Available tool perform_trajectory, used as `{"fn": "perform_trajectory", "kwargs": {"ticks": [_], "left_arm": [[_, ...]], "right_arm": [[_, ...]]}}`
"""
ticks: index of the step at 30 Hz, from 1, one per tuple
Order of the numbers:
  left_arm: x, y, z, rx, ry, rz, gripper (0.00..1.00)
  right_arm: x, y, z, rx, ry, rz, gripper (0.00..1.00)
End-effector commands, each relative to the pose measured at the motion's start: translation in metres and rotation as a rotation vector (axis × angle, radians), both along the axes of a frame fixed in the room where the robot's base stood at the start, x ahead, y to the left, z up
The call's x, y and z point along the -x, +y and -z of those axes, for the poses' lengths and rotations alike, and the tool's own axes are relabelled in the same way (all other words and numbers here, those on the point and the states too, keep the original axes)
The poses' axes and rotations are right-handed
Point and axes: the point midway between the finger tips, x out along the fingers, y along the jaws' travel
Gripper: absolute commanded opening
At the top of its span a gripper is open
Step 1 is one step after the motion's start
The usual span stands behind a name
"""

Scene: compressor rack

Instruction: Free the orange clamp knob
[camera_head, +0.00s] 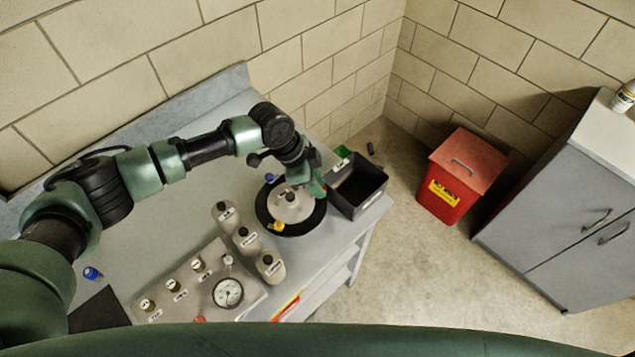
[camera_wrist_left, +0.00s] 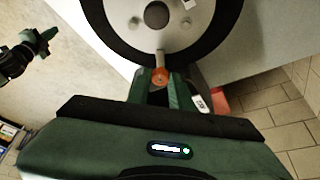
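The orange clamp knob (camera_wrist_left: 160,77) shows in the left wrist view at the edge of a round grey plate (camera_wrist_left: 150,42) with a black rim. It sits between the two fingers of my left gripper (camera_wrist_left: 162,88); I cannot tell whether they press on it. In the head view my left gripper (camera_head: 312,182) is at the far right edge of the same black-rimmed round fixture (camera_head: 262,208), and the knob is hidden. A yellow knob (camera_head: 276,227) and a blue knob (camera_head: 270,178) sit at the rim. A green-and-black gripper, seemingly my right (camera_wrist_left: 30,55), shows in the left wrist view.
A black open bin (camera_head: 372,190) stands close right of the fixture. Labelled bottles (camera_head: 246,240) and a gauge panel (camera_head: 228,292) are in front. A red lidded bin (camera_head: 455,180) and a grey cabinet (camera_head: 560,215) stand on the floor at right.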

Motion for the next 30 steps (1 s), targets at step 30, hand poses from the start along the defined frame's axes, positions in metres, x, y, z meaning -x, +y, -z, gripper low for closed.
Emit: {"fn": "perform_trajectory", "kwargs": {"ticks": [30], "left_arm": [[0.007,-0.004,-0.001,0.003,0.001,-0.639,0.00]], "right_arm": [[0.004,-0.008,-0.028,0.010,0.006,-0.003,0.00]]}}
